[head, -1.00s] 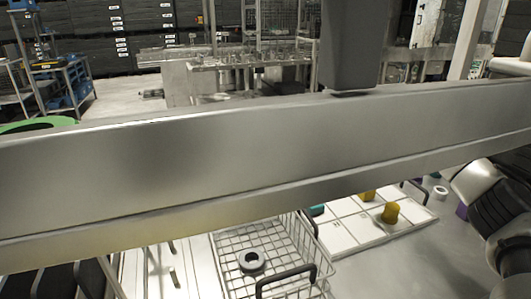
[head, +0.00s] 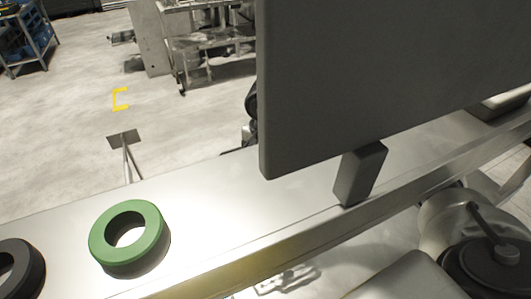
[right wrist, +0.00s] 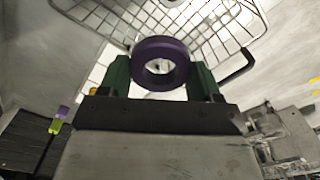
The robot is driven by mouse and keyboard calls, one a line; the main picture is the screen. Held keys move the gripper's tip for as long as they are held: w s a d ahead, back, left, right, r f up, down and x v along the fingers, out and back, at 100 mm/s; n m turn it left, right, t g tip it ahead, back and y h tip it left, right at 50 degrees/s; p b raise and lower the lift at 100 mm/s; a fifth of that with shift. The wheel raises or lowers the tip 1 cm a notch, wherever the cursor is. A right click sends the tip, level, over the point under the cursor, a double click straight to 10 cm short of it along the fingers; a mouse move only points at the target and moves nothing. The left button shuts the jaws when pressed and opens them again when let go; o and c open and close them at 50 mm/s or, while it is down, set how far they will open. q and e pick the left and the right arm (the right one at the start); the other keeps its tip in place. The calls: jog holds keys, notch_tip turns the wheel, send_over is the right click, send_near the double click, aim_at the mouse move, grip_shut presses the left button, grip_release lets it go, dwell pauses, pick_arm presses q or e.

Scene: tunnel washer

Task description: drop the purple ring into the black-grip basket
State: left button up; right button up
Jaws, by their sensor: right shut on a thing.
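The purple ring (right wrist: 160,47) is in the right wrist view, between the two green fingers of my right gripper (right wrist: 160,67). The gripper is shut on the ring, whose hole faces the camera. A wire basket (right wrist: 222,18) lies beyond the ring at the top of this view. Its black grip (right wrist: 237,67) shows to the right of the fingers. The ring appears in front of the basket's wires; its height over the basket is unclear. The head view shows neither the basket nor the purple ring. My left gripper is in neither current view.
In the head view, a green ring (head: 128,238) and a black ring (head: 17,267) lie on a long metal beam (head: 225,215). A large dark panel (head: 375,75) blocks the upper right. Open floor (head: 70,130) lies beyond the beam. The right wrist view shows a purple-and-lime object (right wrist: 58,120) at lower left.

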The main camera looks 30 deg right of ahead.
notch_tip(320, 180, down, 5)
jog(key=shift+r+b, duration=0.1)
jog(key=shift+b, duration=0.8)
jog(key=o, duration=1)
jog(key=shift+r+b, duration=0.55)
jog(key=shift+r, duration=4.85)
